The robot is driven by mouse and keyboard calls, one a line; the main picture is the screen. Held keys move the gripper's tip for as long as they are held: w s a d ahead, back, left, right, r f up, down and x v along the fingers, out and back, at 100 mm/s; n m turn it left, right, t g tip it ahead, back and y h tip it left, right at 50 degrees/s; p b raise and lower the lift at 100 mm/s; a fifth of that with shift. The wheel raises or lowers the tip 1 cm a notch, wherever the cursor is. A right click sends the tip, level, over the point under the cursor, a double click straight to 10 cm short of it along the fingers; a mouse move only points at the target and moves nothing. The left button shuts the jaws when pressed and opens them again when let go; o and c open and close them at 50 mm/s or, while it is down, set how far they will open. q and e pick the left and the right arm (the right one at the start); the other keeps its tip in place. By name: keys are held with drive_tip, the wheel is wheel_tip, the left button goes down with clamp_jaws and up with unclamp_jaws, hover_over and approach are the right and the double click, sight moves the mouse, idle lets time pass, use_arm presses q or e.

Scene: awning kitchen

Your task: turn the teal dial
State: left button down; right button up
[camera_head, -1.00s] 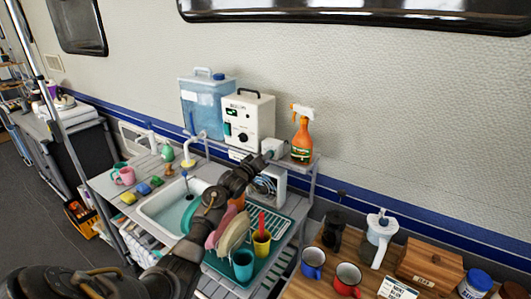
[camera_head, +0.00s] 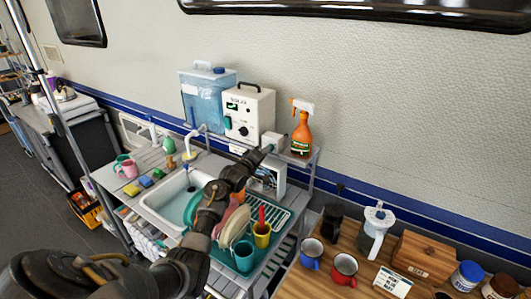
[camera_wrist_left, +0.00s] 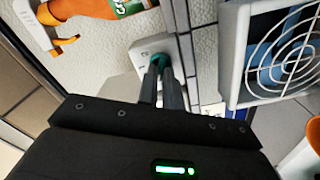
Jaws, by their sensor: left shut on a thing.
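In the head view my left gripper (camera_head: 266,150) reaches over the sink to the back wall, just below and left of the orange spray bottle. The dial cannot be made out there. My right gripper is out of view.
An orange spray bottle (camera_head: 301,137) stands on the shelf close above the gripper, beside a white box (camera_head: 249,112) and a blue water container (camera_head: 207,98). A fan with a white guard (camera_wrist_left: 285,50) is close on the right. Plates and cups (camera_head: 262,238) stand below the arm.

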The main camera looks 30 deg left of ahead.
use_arm(q)
drive_tip(key=shift+r, duration=0.1)
drive_tip(key=c, duration=1.6)
unclamp_jaws()
drive_tip(key=shift+o, duration=0.2)
drive_tip(key=s+b, duration=0.3)
drive_tip(key=s, duration=0.7)
drive_tip(key=shift+s, duration=0.4)
